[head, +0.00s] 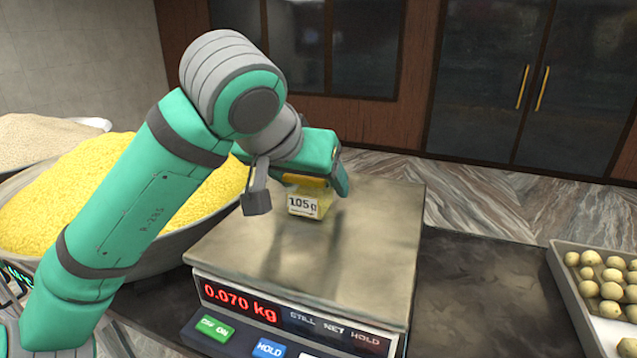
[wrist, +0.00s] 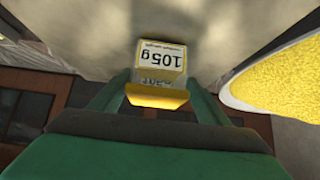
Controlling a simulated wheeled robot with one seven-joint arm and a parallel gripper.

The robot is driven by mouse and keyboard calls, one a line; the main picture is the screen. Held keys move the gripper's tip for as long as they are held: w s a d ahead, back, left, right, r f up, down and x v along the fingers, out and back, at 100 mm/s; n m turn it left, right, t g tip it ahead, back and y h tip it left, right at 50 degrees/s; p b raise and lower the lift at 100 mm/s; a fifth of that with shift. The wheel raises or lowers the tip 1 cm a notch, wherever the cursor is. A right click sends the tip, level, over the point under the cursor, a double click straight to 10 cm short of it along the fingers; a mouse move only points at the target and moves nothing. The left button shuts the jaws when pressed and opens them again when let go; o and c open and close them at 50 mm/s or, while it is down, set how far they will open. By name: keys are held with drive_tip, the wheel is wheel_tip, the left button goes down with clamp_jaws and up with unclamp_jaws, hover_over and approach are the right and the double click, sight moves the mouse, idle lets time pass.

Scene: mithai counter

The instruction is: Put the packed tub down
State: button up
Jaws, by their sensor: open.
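The packed tub (head: 303,205) is small, with a yellow top and a white label reading 105 g. It appears to stand upright on the metal pan of the scale (head: 378,235), towards its back middle. My gripper (head: 298,192) is open over the tub, with one finger on each side. In the wrist view the tub (wrist: 160,62) shows between the fingers of my gripper (wrist: 160,85), its label upside down in the picture. Whether a finger still touches it I cannot tell. The red display reads 0.070 kg.
A wide bowl of yellow grains (head: 75,195) stands left of the scale, with a pale heap (head: 40,140) behind it. A tray of round sweets (head: 572,300) is at the right. The dark counter (head: 480,290) between scale and tray is clear.

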drive_tip(key=v, duration=1.1)
drive_tip(key=shift+d, duration=0.15)
drive_tip(key=shift+w+r, duration=0.1)
